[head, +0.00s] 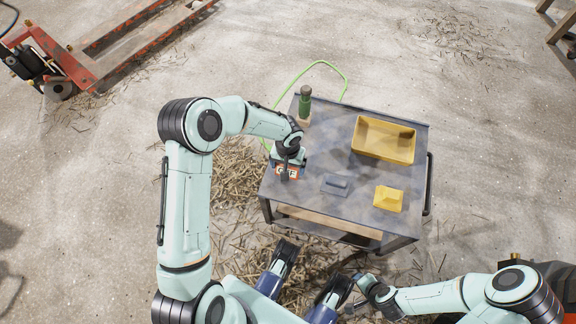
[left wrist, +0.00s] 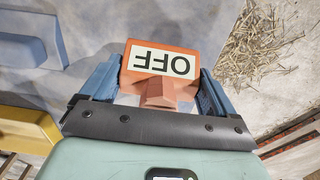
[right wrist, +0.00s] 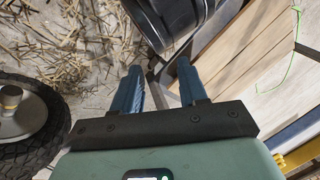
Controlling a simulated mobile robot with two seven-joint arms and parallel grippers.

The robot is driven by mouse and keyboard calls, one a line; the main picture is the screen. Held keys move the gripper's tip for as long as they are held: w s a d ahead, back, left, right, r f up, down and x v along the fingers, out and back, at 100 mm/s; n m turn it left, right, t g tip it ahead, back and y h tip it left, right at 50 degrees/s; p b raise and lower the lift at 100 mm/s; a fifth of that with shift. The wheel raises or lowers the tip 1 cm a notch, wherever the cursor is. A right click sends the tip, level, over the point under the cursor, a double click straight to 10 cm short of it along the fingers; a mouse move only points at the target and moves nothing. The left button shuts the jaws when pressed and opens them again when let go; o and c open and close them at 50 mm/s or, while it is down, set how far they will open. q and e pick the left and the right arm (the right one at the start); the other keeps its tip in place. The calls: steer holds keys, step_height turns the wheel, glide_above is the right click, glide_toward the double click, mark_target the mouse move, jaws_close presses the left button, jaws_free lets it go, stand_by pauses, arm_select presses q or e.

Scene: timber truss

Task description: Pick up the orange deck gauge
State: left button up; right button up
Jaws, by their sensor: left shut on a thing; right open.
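The orange deck gauge (left wrist: 190,52) is an orange block with a white label reading OFF, upside down in the left wrist view. It also shows in the head view (head: 280,171), over the left front part of the cart top. My left gripper (left wrist: 158,80) is shut on it, one blue finger on each side. The left wrist partly covers the gauge in the head view; I cannot tell whether it touches the cart top. My right gripper (right wrist: 158,78) is open and empty, low in front of the cart.
The dark cart top (head: 327,150) carries a yellow tray (head: 384,139), a grey-blue float-like block (head: 336,185), a yellow block (head: 388,198) and a green bottle-like thing (head: 304,103). A green cable (head: 320,63) loops behind. A red pallet truck (head: 60,60) stands far left. Straw-like debris litters the floor.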

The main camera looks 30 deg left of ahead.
steer(key=s+a+r+g+y+p, duration=0.1)
steer(key=s+a+r+g+p, duration=0.15)
steer(key=s+r+p, duration=0.35)
arm_select(q)
steer(key=w+d+r+m+p, duration=0.1)
steer(key=r+p, duration=0.5)
steer(key=r, duration=0.8)
steer(key=w+d+r+m+p, duration=0.1)
steer(key=d+r+p, duration=0.3)
steer(key=r, duration=1)
steer(key=shift+w+r+m+p, duration=0.35)
steer(key=shift+w+p, duration=0.2)
steer(key=shift+p, duration=0.55)
arm_select(e)
step_height(320, 180, up, 12)
steer(key=shift+s+a+r+n, duration=0.2)
steer(key=shift+s+a+n, duration=0.05)
steer(key=shift+a+n, duration=0.15)
arm_select(q)
steer(key=shift+d, duration=0.1)
arm_select(e)
steer(key=shift+s+g, duration=0.1)
steer(key=shift+g, duration=0.15)
